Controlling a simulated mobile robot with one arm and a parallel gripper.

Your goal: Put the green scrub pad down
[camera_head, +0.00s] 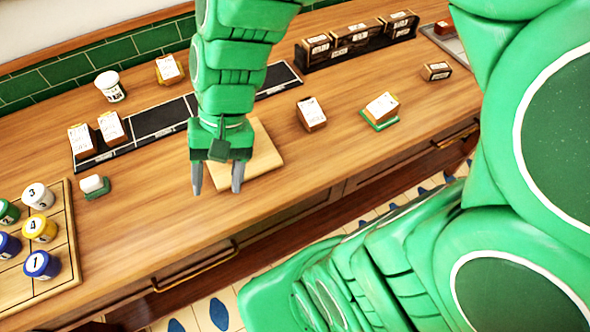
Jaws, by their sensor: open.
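My gripper (217,188) is open, fingers pointing down, with nothing seen between them. It is in front of the left part of a pale wooden board (262,160); its height above the counter is hard to tell. Two green flat pieces show, and I cannot tell which is the scrub pad. One green piece (97,193) lies left of my gripper on the counter with a small white block (92,183) on it. The other green piece (378,126) lies to the right, mostly hidden under a brown box with a white label (382,107).
Wooden counter (150,235) is clear in front of my gripper. A tray (65,225) of numbered jars is at left. Labelled boxes (112,127) stand on a dark strip (160,118). Another box (311,114) stands right of the board. A dark rack (360,45) of boxes is behind.

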